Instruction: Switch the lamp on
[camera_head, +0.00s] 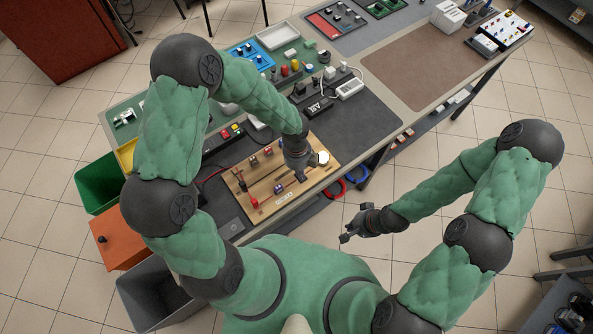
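A wooden board (262,187) lies on the near part of the workbench, with small red and dark parts on it. A round white part (323,157) sits near its right end; I cannot tell whether it is the lamp or whether anything is lit. My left gripper (303,175) points down over the right part of the board, just left of the round white part. Its fingers are small and dark here, and it hides part of the board; contact cannot be told. My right gripper (348,227) is open and empty, off the bench above the floor.
Behind the board are a black block (316,108), a white power strip (349,88) and several small coloured parts. Green (98,184) and grey (152,297) bins and an orange box (124,246) stand left of the bench.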

